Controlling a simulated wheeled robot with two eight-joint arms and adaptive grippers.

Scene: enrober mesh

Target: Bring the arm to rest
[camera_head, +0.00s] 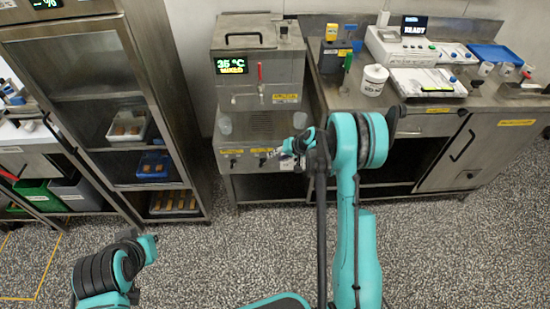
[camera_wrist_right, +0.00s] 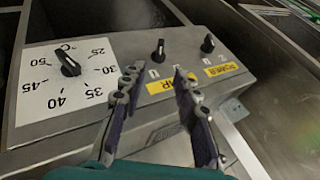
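My right arm reaches out to the steel machine (camera_head: 258,125) at the back centre. My right gripper (camera_head: 287,149) is in front of its lower control panel. In the right wrist view the gripper (camera_wrist_right: 156,76) is open, with nothing between its two dark fingers. The fingertips lie over the panel (camera_wrist_right: 120,42), whose labels appear upside down. A temperature dial (camera_wrist_right: 69,64) is left of the fingers. Two small black switches, one near the fingertips (camera_wrist_right: 158,49) and one farther right (camera_wrist_right: 208,43), stand clear in view. Contact with the panel cannot be judged. My left arm shows at lower left; its gripper is not seen.
The machine's display (camera_head: 231,66) reads 35 °C in green. A steel rack (camera_head: 110,75) with trays stands at left. A counter (camera_head: 425,108) at right holds a scale (camera_head: 403,45), a white tub (camera_head: 374,79) and a blue tray (camera_head: 497,56). The speckled floor (camera_head: 225,245) between is open.

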